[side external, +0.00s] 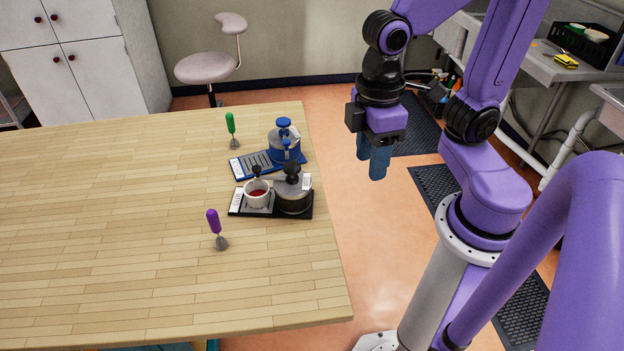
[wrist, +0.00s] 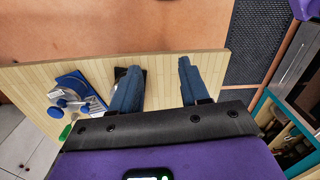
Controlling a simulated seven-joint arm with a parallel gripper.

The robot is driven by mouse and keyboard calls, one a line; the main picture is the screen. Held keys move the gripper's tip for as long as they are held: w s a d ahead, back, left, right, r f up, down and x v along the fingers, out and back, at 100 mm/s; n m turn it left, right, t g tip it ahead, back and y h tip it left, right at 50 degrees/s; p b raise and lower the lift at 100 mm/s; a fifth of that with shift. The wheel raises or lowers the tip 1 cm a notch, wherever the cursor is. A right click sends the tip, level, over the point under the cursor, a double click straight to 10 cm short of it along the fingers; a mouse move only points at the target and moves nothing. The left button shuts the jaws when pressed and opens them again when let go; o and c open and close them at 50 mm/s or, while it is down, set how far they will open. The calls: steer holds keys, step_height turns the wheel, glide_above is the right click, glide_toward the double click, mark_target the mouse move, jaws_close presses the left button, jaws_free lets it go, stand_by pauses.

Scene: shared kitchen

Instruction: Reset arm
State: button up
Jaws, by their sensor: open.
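My gripper (side external: 377,165) hangs in the air off the right edge of the wooden table (side external: 110,230), pointing down. In the wrist view my gripper (wrist: 156,88) shows two blue fingers spread apart, with only floor and table edge between them. It is open and holds nothing. My purple arm reaches over it from the right.
The table's left part is clear.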

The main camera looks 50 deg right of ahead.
steer(key=s, duration=0.1)
steer(key=s+d+f+n, duration=0.2)
steer(key=shift+s+d, duration=0.2)
steer(key=shift+s, duration=0.15)
steer(key=shift+r, duration=0.1)
stand_by(2.1)
